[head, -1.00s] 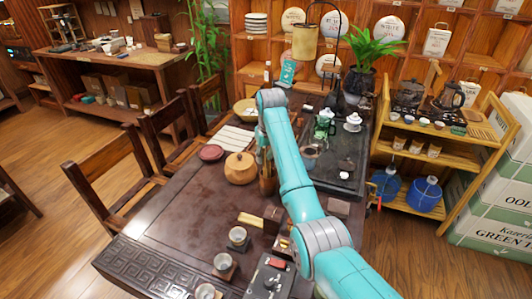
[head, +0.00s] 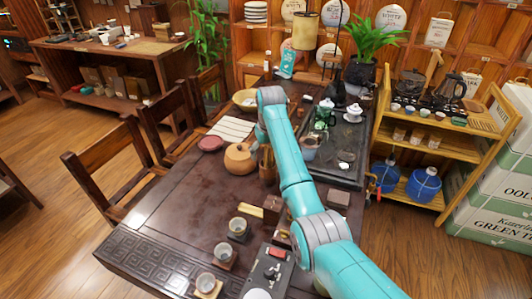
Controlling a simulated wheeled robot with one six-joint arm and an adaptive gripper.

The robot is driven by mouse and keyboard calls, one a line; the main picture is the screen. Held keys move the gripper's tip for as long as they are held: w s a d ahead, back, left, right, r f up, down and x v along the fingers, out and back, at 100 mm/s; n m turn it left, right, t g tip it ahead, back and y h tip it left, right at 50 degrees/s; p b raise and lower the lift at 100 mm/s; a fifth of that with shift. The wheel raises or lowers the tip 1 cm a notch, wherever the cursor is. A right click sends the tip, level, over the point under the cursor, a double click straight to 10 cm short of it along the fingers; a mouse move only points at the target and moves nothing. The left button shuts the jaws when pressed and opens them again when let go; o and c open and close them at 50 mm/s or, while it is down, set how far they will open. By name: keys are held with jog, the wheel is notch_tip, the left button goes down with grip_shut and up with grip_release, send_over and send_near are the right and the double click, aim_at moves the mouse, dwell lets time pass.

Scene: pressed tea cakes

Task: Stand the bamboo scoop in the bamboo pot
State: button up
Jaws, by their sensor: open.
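In the head view my arm reaches over the dark tea table (head: 165,205), and its far end bends down toward the table. My gripper (head: 262,139) is mostly hidden behind my own forearm; it is open. A brown upright cylinder that looks like the bamboo pot (head: 267,164) stands just below it, partly covered by my arm. I cannot tell whether anything stands in it or whether the gripper touches it. I cannot make out the bamboo scoop.
A pale slatted mat (head: 231,129) and reddish dish (head: 210,143) lie behind. Small cups (head: 238,228) and a dark device (head: 268,271) are in front. A dark tea tray (head: 343,165) is on the right. The table's left front is clear.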

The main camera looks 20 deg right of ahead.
jog(key=r, duration=0.5)
jog(key=s+r, duration=0.1)
jog(key=r, duration=0.1)
jog(key=shift+d+r, duration=0.1)
jog(key=shift+r, duration=0.15)
dwell(0.6)
